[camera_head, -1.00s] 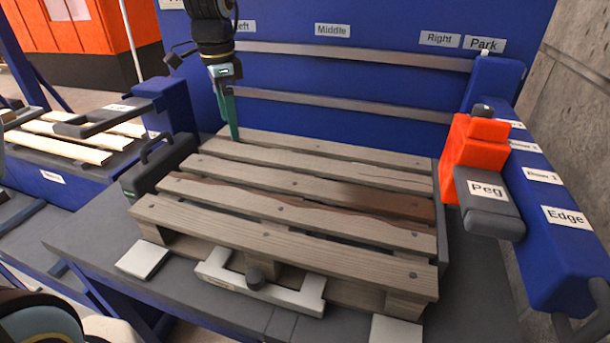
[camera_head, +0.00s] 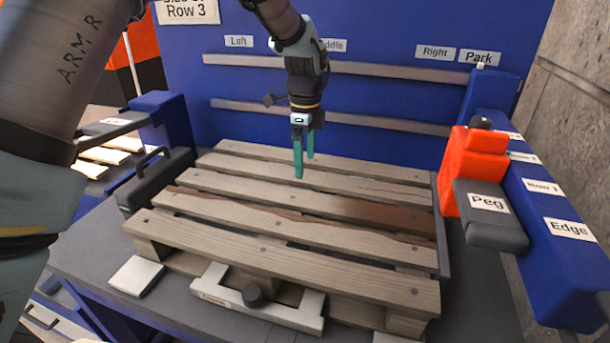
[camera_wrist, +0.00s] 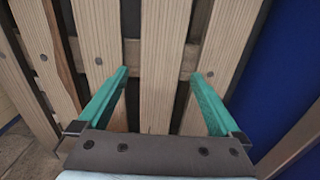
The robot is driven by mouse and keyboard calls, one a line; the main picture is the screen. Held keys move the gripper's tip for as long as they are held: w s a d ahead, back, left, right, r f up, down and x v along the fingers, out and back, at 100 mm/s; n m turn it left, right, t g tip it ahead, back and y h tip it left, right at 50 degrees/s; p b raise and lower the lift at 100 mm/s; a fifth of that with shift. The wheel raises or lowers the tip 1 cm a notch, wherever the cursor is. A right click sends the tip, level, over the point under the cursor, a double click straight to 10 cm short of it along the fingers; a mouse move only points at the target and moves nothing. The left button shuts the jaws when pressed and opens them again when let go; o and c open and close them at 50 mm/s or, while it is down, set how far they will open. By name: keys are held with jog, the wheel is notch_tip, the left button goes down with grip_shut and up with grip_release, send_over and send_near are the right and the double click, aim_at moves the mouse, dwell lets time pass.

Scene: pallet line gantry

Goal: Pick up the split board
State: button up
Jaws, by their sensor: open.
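The wooden pallet (camera_head: 285,255) lies on the grey bench with several slats running left to right. The split board (camera_head: 290,226) looks to be the second slat from the front, with a jagged, dark brown far edge. In the wrist view the split board (camera_wrist: 45,55) is at the left with a brown broken streak along its edge. My gripper (camera_head: 305,167) is open and empty above the rear slats, pointing down. In the wrist view my gripper (camera_wrist: 160,72) has its teal fingers either side of the second slat from the back, well right of the split board.
An orange peg unit (camera_head: 472,165) and blue rail (camera_head: 545,200) stand at the right. A blue back panel (camera_head: 390,100) with metal rails rises behind the pallet. A white bracket (camera_head: 290,312) with a dark knob sits at the front. A dark handled block (camera_head: 155,180) stands left.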

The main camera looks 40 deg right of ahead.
aim_at(305, 175)
jog(key=shift+f+p, duration=0.45)
jog(key=shift+f, duration=1.35)
jog(key=shift+w, duration=0.1)
jog(key=c, duration=1.5)
jog(key=shift+c, duration=0.4)
jog(key=shift+r, duration=0.2)
